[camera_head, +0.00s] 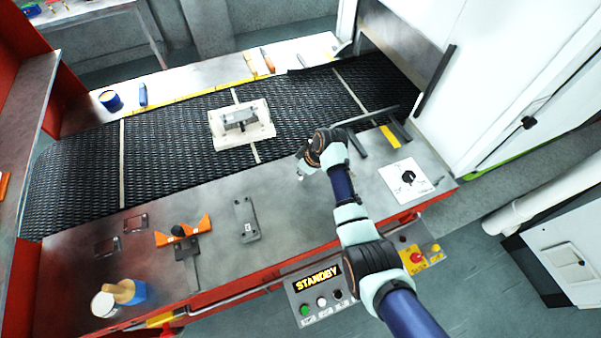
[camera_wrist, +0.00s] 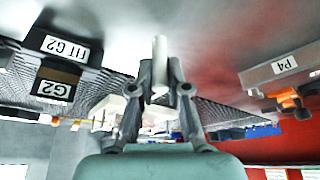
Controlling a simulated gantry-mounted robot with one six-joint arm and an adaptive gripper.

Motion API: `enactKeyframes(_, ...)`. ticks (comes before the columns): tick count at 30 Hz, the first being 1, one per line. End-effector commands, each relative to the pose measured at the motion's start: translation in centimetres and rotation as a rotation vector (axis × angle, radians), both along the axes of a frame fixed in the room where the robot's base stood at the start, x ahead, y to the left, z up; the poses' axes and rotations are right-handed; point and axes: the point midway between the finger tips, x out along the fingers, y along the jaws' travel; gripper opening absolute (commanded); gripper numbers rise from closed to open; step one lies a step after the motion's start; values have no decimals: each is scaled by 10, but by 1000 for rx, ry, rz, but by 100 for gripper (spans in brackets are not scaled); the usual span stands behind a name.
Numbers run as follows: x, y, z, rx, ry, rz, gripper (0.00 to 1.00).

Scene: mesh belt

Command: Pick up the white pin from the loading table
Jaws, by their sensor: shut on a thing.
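The white pin (camera_wrist: 159,62) shows in the wrist view as a pale upright rod between the fingertips. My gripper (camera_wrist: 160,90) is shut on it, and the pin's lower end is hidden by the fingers. In the head view my gripper (camera_head: 303,172) is small, above the steel loading table (camera_head: 300,215) near the belt's front edge. The pin cannot be made out clearly there. I cannot tell exactly how high it is held.
A cream fixture (camera_head: 262,133) with a grey part sits on the black mesh belt (camera_head: 175,140). A grey bracket (camera_head: 245,220), an orange-armed fixture (camera_head: 203,225) and cups (camera_head: 103,304) stand on the table. The bare table right of the bracket is clear.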

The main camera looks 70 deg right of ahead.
Motion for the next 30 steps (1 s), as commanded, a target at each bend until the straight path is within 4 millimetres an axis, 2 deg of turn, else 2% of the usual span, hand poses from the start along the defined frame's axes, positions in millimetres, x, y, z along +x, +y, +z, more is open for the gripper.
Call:
enactKeyframes(9, 1, -1, 105, -7, -4, 0, 0)
enactKeyframes(15, 0, 0, 157, -3, -3, 1, 0)
enactKeyframes(21, 0, 0, 180, -1, -1, 1, 0)
enactKeyframes(30, 1, -1, 182, 0, 1, -5, 0)
